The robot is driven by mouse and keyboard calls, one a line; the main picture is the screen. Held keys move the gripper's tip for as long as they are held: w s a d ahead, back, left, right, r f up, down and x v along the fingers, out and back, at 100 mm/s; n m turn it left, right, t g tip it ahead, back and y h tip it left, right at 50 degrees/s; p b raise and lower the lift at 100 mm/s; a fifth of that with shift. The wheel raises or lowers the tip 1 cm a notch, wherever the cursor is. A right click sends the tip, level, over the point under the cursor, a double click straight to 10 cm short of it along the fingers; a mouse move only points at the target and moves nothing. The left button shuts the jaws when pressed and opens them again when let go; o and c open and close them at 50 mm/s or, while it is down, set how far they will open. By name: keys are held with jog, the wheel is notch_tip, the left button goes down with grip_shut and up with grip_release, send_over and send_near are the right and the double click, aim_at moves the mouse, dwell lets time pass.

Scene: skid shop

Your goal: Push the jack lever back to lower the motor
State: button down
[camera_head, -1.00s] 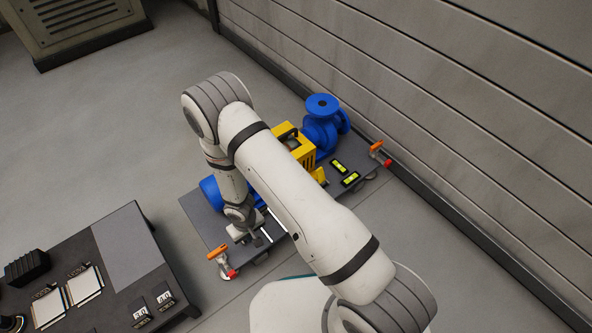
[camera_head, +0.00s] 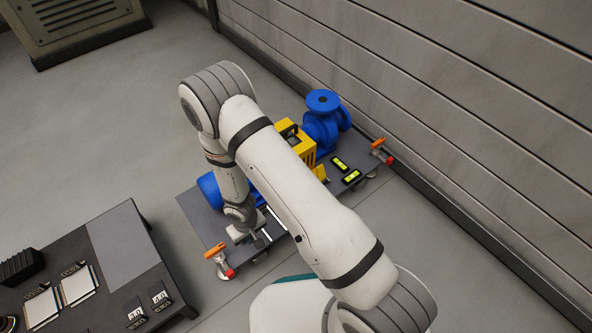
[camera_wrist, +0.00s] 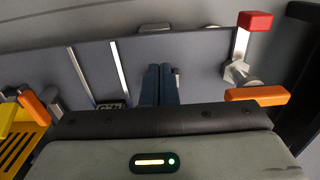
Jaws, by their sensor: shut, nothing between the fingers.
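The blue motor (camera_head: 209,188) lies on the left part of the dark skid plate (camera_head: 199,222), partly behind my arm. At the plate's near left corner is an orange lever (camera_head: 214,250), with a red-tipped lever (camera_head: 229,271) beside it. In the wrist view the red-tipped lever (camera_wrist: 241,45) has a silver shaft, and an orange lever (camera_wrist: 257,94) lies below it. I cannot tell which is the jack lever. My gripper (camera_head: 260,241) is shut and empty, low over the plate's near edge, right of these levers. Its fingers (camera_wrist: 159,84) show in the wrist view, apart from both levers.
A yellow guard (camera_head: 303,143) and blue pump (camera_head: 323,122) stand farther along the skid. Another orange lever (camera_head: 378,144) and red-tipped lever (camera_head: 388,159) are at the right corner. A dark table (camera_head: 118,248) stands left; a panelled wall (camera_head: 450,110) runs behind. Floor between table and skid is clear.

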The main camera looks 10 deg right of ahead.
notch_tip(320, 180, up, 7)
jog(key=p, duration=0.7)
dwell(0.3)
jog(key=w+d+r+m+t+p, duration=0.15)
jog(key=d+r+p, duration=0.3)
jog(key=r, duration=0.95)
jog(key=w+d+r+m+p, duration=0.1)
jog(key=w+d+r+p, duration=0.4)
jog(key=r, duration=1)
jog(key=d+r+m+p, duration=0.1)
jog(key=d+r+p, duration=0.35)
jog(key=r, duration=0.95)
jog(key=s+d+r+m+p, duration=0.1)
jog(key=s+d+r+p, duration=0.2)
jog(key=r, duration=0.7)
jog(key=s+d+r+p, duration=0.3)
jog(key=s+r+p, duration=0.4)
jog(key=r, duration=0.4)
jog(key=s+d+r+m+t+p, duration=0.1)
jog(key=s+d+r+p, duration=0.2)
jog(key=r, duration=0.7)
jog(key=shift+s+d+r+m+p, duration=0.35)
jog(key=shift+s+d+r+p, duration=0.05)
jog(key=shift+s+p, duration=0.7)
